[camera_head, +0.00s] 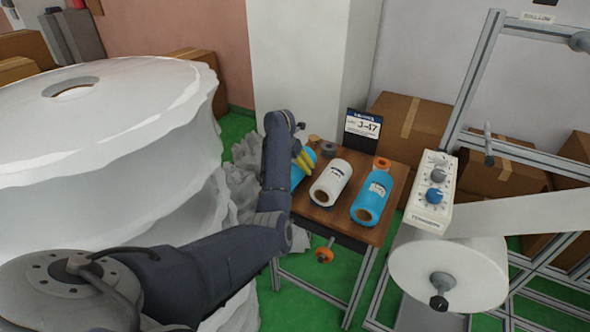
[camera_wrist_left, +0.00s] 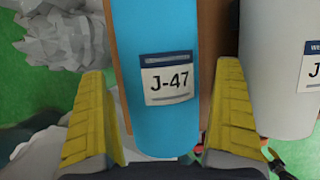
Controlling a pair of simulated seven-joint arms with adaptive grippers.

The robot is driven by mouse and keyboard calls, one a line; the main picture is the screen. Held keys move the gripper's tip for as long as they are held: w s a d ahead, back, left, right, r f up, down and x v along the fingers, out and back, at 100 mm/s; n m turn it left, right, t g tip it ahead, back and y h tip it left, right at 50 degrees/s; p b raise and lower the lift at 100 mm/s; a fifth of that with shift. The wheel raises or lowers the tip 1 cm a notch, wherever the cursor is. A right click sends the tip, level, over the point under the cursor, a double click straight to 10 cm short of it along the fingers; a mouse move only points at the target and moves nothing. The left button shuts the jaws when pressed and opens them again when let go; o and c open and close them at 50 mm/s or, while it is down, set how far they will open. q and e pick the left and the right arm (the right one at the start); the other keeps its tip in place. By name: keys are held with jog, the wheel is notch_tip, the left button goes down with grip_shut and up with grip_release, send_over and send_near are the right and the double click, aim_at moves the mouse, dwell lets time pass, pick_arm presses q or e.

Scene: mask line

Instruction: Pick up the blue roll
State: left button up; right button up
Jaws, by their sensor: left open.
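A small wooden table (camera_head: 334,216) holds two blue rolls with a white roll (camera_head: 331,183) between them. The left blue roll (camera_head: 297,176) is partly hidden behind my left arm in the head view. In the left wrist view this blue roll (camera_wrist_left: 165,110) bears a label reading J-47. My left gripper (camera_head: 303,160) is at this roll, with its yellow fingers open. In the wrist view the fingers (camera_wrist_left: 160,120) stand on either side of the roll, with gaps to it. The other blue roll (camera_head: 372,198) lies at the table's right, apart from the gripper. My right gripper is not seen.
A sign reading J-47 (camera_head: 362,130) stands at the table's back edge. Small orange and brown rings lie near it. A machine with a tension control box (camera_head: 430,192) and a large white roll (camera_head: 450,272) stands at right. Huge white rolls (camera_head: 100,190) fill the left. Cardboard boxes (camera_head: 412,125) stand behind.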

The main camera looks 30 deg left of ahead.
pick_arm(q)
jog(key=shift+x, duration=1.1)
jog(key=c, duration=1.4)
jog(key=shift+o, duration=0.2)
jog(key=shift+w+r, duration=0.1)
jog(key=shift+r, duration=0.05)
notch_tip(320, 180, up, 18)
